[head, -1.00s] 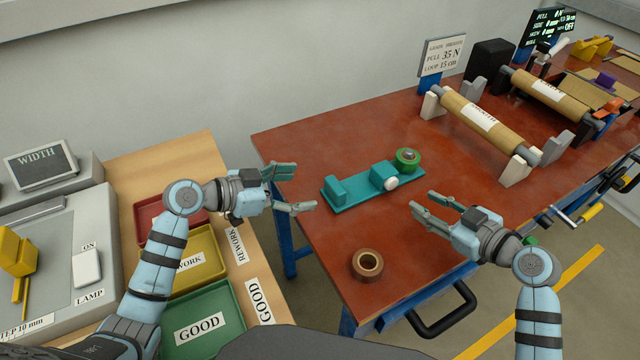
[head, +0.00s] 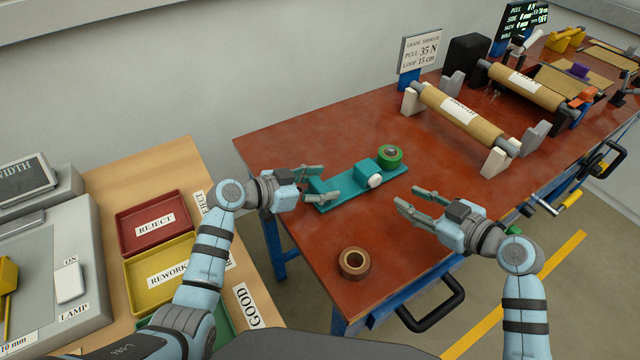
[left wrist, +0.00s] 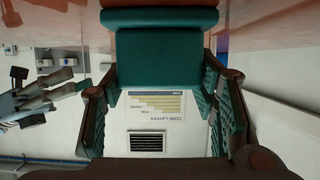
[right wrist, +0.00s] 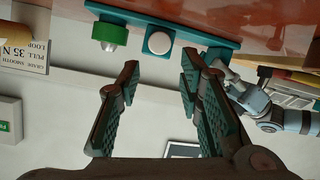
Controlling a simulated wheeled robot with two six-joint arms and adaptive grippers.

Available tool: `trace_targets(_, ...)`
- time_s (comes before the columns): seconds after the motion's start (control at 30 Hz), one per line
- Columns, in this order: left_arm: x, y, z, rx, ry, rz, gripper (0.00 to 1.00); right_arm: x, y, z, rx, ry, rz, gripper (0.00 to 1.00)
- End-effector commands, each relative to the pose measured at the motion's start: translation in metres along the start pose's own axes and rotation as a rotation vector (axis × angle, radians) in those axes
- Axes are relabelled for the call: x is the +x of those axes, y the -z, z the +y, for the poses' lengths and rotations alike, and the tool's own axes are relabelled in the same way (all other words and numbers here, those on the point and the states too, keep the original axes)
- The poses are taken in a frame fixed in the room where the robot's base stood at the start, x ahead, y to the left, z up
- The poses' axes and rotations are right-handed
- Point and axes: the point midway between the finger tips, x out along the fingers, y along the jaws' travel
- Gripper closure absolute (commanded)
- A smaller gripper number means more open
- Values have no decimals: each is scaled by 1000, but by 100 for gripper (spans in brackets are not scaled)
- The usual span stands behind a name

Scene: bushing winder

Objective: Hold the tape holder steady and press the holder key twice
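A green tape roll (head: 389,156) sits behind that block. My left gripper (head: 325,182) is open at the left block; in the left wrist view that block (left wrist: 158,58) lies between the spread fingers, with no clear grip seen. My right gripper (head: 409,197) is open and empty, to the right of the white key and apart from it.
A brown tape roll (head: 354,263) lies near the table's front edge. Winding rollers (head: 458,115) and a sign (head: 420,52) stand at the back right. Red (head: 122,233) and yellow (head: 128,275) trays are on the left bench. The table behind the holder is clear.

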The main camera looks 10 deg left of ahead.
Motion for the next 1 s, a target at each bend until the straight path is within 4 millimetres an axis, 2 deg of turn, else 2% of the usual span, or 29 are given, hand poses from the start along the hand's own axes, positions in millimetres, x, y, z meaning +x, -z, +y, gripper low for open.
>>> trace_targets(0.03,0,0,0,0,0,0,69,0,0,0,0,0,0,67)
trace_targets(0.1,0,0,0,0,0,0,80,0,0,0,0,0,0,67)
trace_targets(0.13,0,0,0,0,0,-1,81,0,0,0,0,0,0,70)
trace_targets(0.3,0,0,0,0,0,-1,81,0,0,0,0,0,0,97)
trace_targets(0.33,0,0,0,0,0,-1,81,0,0,0,0,0,0,100)
trace_targets(1.0,0,0,0,-1,0,-1,81,0,0,0,0,0,0,100)
